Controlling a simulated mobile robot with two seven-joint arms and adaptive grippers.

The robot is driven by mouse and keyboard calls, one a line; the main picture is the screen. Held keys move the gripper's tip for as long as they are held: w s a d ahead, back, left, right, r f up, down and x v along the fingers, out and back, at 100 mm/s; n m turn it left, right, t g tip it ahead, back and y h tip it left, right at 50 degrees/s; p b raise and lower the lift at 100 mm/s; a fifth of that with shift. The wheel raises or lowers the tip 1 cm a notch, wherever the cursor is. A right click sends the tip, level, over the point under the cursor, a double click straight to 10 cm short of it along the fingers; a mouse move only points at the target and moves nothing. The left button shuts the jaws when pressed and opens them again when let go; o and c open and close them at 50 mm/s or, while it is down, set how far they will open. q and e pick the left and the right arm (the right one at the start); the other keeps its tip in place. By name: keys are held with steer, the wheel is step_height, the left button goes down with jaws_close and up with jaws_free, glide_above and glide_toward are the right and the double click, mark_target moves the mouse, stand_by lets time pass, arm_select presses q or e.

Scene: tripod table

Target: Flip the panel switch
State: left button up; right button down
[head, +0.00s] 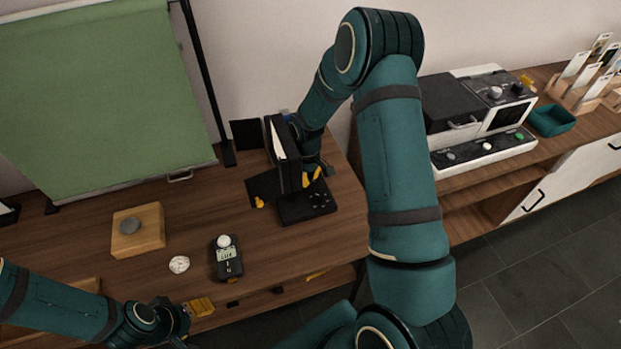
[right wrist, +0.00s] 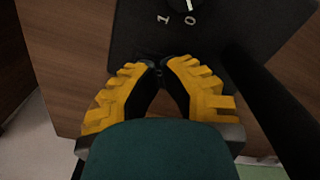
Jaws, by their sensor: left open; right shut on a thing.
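The black lamp panel (head: 273,140) stands upright on the table with a pale lit face. Its black base (head: 306,207) carries small white marks in the head view. In the right wrist view the base (right wrist: 225,42) shows the marks 1 and 0, with a small pale part, perhaps the switch (right wrist: 178,4), cut by the top edge. My right gripper (head: 312,177) is low beside the panel, over the back of the base. Its yellow fingertips (right wrist: 160,66) are close together, short of the marks; what lies between them is too dark to identify. My left gripper (head: 190,308) is open at the table's front edge.
A light meter (head: 227,259), a pale round disc (head: 179,264) and a wooden block (head: 137,231) lie on the table (head: 205,212). A green screen (head: 95,95) stands behind on a black pole. My right arm covers part of the table's right side. A machine (head: 480,118) stands on the right counter.

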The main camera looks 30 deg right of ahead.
steer(key=shift+r+p, duration=2.1)
steer(key=shift+r, duration=1.35)
